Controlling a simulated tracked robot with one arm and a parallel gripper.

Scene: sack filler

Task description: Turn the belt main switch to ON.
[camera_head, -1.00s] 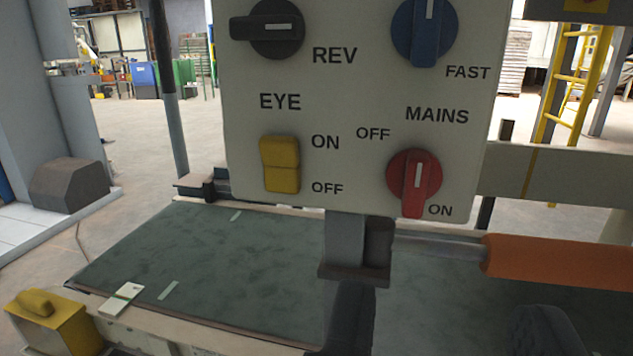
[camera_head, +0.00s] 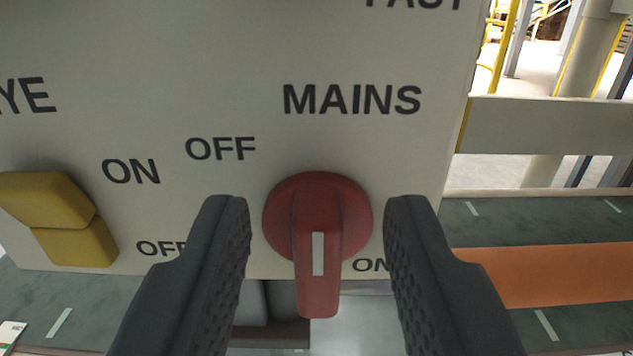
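The belt main switch is a red rotary knob (camera_head: 318,235) under the label MAINS on a pale control panel (camera_head: 330,45). Its grip bar stands vertical in the picture, with a white mark on its front face. OFF is printed to its upper left and ON to its lower right, partly hidden by a finger. My gripper (camera_head: 317,225) is open, with one dark ridged finger on each side of the knob. Gaps show between both fingers and the knob; I see no contact.
A yellow rocker switch (camera_head: 60,220) with ON and OFF labels sits at the left of the panel, under EYE. A green belt (camera_head: 590,325) lies beneath.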

